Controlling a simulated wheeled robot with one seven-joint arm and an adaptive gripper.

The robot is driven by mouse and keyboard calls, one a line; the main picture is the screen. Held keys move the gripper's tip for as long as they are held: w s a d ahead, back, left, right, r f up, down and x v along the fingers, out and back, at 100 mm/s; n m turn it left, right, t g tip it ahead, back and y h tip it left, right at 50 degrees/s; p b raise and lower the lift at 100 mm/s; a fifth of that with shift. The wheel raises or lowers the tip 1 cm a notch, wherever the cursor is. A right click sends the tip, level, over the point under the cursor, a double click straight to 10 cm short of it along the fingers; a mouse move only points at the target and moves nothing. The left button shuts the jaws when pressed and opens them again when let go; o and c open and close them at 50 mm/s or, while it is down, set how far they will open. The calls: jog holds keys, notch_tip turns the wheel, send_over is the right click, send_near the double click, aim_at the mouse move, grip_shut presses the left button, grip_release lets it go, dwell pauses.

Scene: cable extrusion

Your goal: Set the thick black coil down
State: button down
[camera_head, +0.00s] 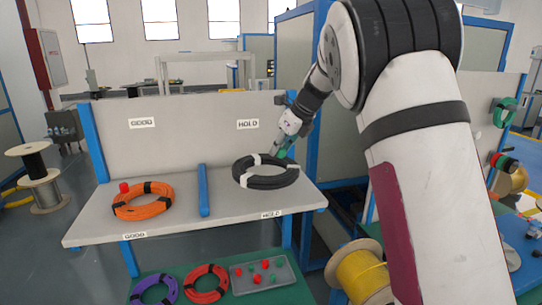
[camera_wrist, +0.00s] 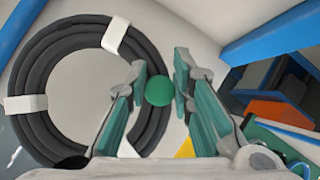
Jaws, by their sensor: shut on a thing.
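The thick black coil (camera_head: 265,182) with white bands is over the right part of the grey bench, between the two HOLD labels. In the wrist view the coil (camera_wrist: 38,128) fills the left side, and its right rim runs behind and between my fingers. My gripper (camera_head: 280,154) is at the coil's back right edge, shut on its rim. The fingers (camera_wrist: 160,82) also show in the wrist view, with a round green knob (camera_wrist: 158,92) between them; what it rests on is unclear. I cannot tell whether the coil touches the bench.
A blue divider (camera_head: 203,190) splits the bench (camera_head: 180,222). An orange coil (camera_head: 143,207) and a red knob (camera_head: 124,187) lie left of it. Below are purple (camera_head: 153,291) and red (camera_head: 206,284) coils and a tray (camera_head: 290,281) of knobs. An upright panel (camera_head: 185,125) closes the back.

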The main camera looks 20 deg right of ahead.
jog(key=shift+w+a+f, duration=0.1)
jog(key=shift+w+a, duration=0.3)
jog(key=shift+w, duration=0.2)
jog(key=shift+w+a, duration=0.4)
jog(key=shift+w, duration=0.15)
jog(key=shift+w+a+f+p, duration=0.1)
jog(key=shift+f+p, duration=0.2)
jog(key=shift+f, duration=0.1)
notch_tip(320, 180, down, 2)
jog(key=shift+f+p, duration=0.1)
jog(key=shift+p, duration=0.4)
jog(key=shift+f, duration=0.25)
jog(key=c, duration=1.4)
grip_release()
jog(key=shift+f, duration=0.15)
